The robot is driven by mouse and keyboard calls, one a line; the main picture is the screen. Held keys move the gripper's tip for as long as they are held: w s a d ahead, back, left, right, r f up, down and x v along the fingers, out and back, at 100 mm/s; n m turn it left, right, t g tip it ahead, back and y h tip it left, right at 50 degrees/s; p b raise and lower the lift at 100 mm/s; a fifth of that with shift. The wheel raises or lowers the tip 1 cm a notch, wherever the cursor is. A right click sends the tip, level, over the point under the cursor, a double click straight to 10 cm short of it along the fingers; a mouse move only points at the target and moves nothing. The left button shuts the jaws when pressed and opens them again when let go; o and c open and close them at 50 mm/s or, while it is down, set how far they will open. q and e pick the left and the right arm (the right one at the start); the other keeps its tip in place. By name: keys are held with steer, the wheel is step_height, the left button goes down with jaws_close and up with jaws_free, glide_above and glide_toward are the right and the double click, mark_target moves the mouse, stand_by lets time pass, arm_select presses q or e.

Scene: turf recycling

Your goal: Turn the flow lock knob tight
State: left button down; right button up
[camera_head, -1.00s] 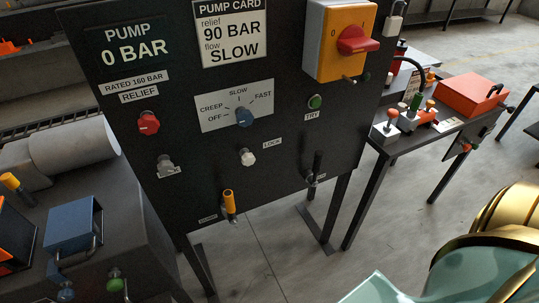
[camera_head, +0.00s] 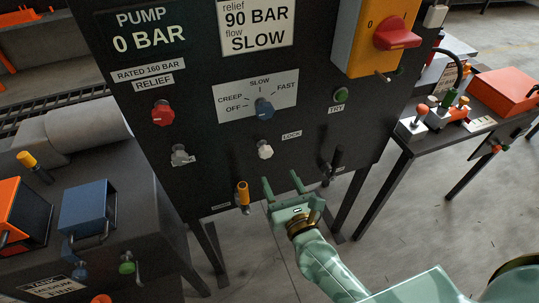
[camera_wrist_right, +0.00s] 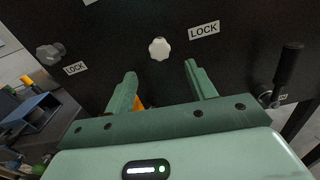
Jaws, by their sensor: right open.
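The flow lock knob is a small white lobed knob (camera_head: 265,150) on the black pump panel (camera_head: 205,140), below the blue flow dial (camera_head: 264,108) and left of a LOCK label (camera_head: 292,134). It also shows in the right wrist view (camera_wrist_right: 159,49), ahead of and between the two fingers, apart from them. My right gripper (camera_head: 283,188) is open and empty, below the knob in the head view, with its fingers pointing up at the panel. The flow dial's pointer is near SLOW. My left gripper is in neither view.
A grey lock knob (camera_head: 182,155) sits under the red relief knob (camera_head: 162,113). A yellow-handled lever (camera_head: 243,196) and a black-handled lever (camera_head: 335,160) stick out low on the panel, on either side of my right gripper. A side table stands at right with an orange box (camera_head: 505,92).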

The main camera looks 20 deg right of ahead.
mark_target(267, 154)
steer(key=w, duration=0.8)
steer(key=shift+w+a, duration=0.15)
steer(key=shift+w, duration=0.15)
steer(key=c, duration=1)
